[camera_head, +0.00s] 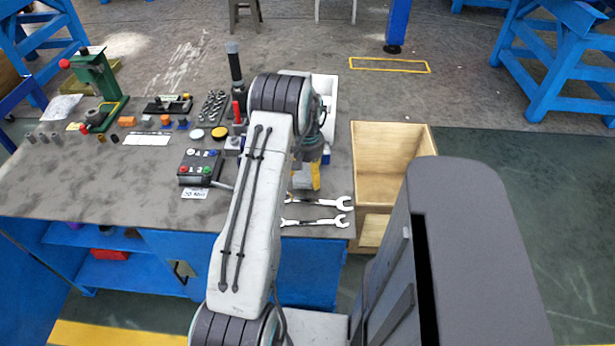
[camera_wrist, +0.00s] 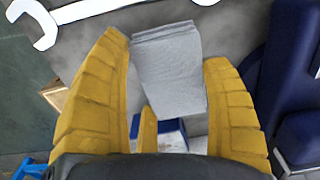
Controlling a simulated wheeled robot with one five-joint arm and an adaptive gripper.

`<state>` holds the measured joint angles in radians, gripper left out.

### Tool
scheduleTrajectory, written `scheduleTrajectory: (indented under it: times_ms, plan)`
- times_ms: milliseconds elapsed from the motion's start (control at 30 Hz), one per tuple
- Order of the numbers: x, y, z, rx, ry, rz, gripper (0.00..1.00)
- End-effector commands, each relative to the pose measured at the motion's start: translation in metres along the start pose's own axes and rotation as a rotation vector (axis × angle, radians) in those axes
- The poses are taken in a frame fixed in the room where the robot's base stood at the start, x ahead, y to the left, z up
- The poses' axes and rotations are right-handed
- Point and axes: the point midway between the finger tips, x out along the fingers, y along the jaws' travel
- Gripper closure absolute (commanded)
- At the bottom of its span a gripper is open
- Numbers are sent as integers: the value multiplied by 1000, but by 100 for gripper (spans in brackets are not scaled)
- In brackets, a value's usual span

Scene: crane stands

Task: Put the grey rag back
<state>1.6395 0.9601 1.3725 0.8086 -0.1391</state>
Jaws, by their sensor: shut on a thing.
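The grey rag (camera_wrist: 168,62) shows in the wrist view as a folded, flat-sided block between the yellow fingers. My gripper (camera_wrist: 165,57) is shut on it, with a finger on each side. In the head view my gripper (camera_head: 306,178) is low over the right end of the workbench, just above two wrenches. Whether the rag touches the bench top I cannot tell.
Two open-end wrenches (camera_head: 318,203) lie at the bench's front right. A control box (camera_head: 199,167) stands left of my arm. A white bin (camera_head: 330,88) is behind my wrist. An open wooden crate (camera_head: 385,145) stands right of the bench. A green press (camera_head: 95,80) is far left.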

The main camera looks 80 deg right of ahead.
Motion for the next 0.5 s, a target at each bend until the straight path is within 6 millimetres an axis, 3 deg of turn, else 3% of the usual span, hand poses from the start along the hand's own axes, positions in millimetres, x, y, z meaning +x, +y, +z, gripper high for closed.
scheduleTrajectory:
  times_ms: [167,500]
  plan:
    - [18,0,0,0,-1,0,61]
    - [21,0,0,0,0,0,61]
